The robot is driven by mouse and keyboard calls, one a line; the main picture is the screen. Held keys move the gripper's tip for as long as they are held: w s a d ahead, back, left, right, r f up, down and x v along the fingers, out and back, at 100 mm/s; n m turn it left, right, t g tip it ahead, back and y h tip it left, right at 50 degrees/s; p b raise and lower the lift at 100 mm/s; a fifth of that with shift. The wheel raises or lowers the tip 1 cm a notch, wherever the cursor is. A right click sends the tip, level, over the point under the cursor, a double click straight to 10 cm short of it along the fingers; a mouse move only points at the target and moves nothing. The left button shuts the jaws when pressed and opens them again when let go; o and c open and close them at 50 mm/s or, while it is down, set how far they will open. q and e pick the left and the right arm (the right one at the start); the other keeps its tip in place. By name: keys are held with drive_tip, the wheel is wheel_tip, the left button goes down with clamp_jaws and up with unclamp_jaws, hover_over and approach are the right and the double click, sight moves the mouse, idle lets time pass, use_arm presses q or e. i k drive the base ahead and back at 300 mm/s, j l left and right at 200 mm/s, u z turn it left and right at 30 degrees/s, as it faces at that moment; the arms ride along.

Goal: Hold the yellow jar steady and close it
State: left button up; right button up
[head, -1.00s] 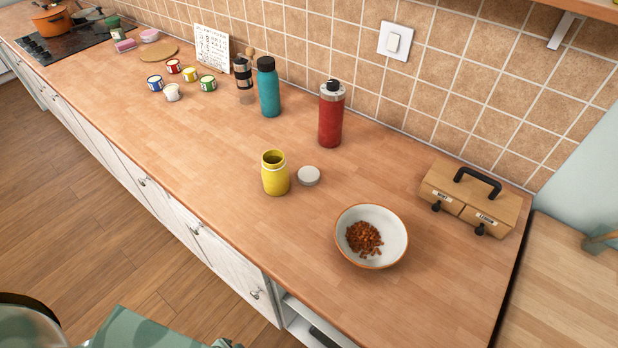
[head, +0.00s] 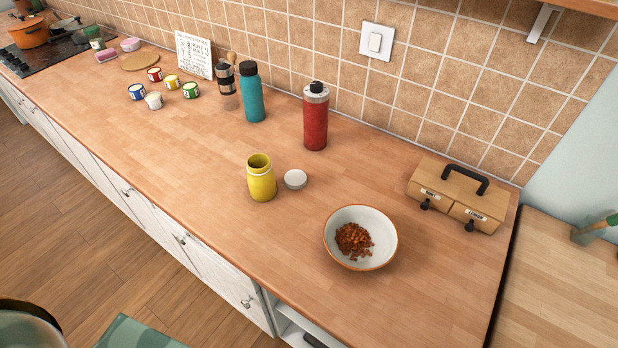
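The yellow jar (head: 261,180) stands upright and open on the wooden counter, with its dark mouth showing. A round whitish-grey lid (head: 295,179) lies flat on the counter just to the right of the jar, apart from it. Neither of my grippers is in view. Only parts of my own body show at the bottom left edge, well away from the jar.
A white bowl (head: 338,222) of brown pieces stands in front right of the jar. Behind are a red bottle (head: 316,122) and a teal bottle (head: 252,97). A wooden drawer box (head: 478,205) stands right. Several small cans (head: 154,101) are at left. The counter's front left is clear.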

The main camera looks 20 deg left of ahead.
sight(261, 176)
drive_tip(key=z, duration=1.55)
drive_tip(key=k+j, duration=1.1)
drive_tip(key=k, duration=0.1)
